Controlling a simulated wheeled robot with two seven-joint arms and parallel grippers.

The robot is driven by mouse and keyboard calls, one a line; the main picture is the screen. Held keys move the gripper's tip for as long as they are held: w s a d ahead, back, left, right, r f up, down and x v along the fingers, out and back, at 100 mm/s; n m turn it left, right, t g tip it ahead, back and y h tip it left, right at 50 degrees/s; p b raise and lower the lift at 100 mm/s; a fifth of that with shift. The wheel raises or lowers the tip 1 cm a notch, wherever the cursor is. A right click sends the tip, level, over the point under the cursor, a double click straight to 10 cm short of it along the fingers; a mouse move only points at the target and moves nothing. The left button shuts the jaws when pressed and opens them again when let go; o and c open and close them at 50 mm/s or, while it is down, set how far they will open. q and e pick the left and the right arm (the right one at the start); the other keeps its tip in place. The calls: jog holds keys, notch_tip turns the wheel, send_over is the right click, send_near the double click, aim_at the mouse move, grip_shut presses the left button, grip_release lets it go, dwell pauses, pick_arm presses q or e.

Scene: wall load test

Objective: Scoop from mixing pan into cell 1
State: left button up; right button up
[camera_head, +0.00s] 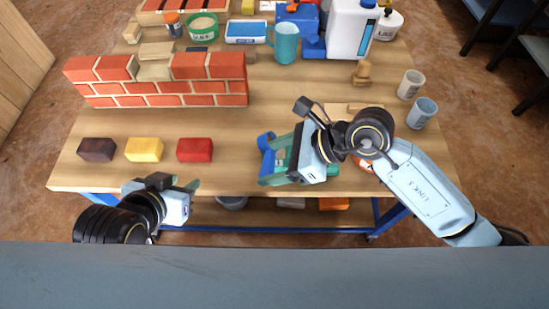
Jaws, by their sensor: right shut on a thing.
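My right gripper (280,163) is at the table's front edge, right of the middle, shut on a blue thing (265,142) that shows beside its fingers. The gripper hides most of this thing, so I cannot tell its full shape. My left gripper (183,183) is at the front edge on the left, its fingers apart and empty. I cannot pick out the mixing pan or cell 1 with certainty. A green round tub (202,26) with pale contents stands at the back.
Dark, yellow and red blocks (195,150) lie in front of the wall. A teal mug (285,43), white jug (351,28) and blue-and-white tray (246,32) stand behind. Two cups (422,112) are at the right edge. The table middle (220,122) is clear.

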pick_arm(q)
jog(key=shift+w+d+r+t+b, duration=0.15)
jog(key=shift+w+d+r+t, duration=0.15)
jog(key=shift+w+r+t, duration=0.2)
jog(key=shift+w+d+r+t+b, duration=0.15)
jog(key=shift+w+d+r+t, duration=0.1)
jog(key=shift+w+r+t, duration=0.3)
pick_arm(e)
jog(key=shift+f, duration=0.1)
jog(key=shift+d+y+b, duration=0.1)
jog(key=shift+y+b, duration=0.2)
jog(key=shift+b, duration=0.35)
pick_arm(q)
jog(key=w+d+r+t+h, duration=0.2)
jog(key=w+r+t, duration=0.1)
jog(key=r+t, duration=0.2)
jog(key=shift+w+d+r, duration=0.2)
jog(key=shift+w+r, duration=0.05)
jog(key=shift+r, duration=0.6)
pick_arm(e)
jog(key=shift+d+y, duration=0.1)
jog(key=shift+y, duration=0.2)
pick_arm(q)
notch_tip(320, 180, up, 4)
jog(key=p, duration=0.3)
jog(key=shift+f, duration=0.2)
pick_arm(e)
notch_tip(320, 180, up, 4)
jog(key=shift+r, duration=0.1)
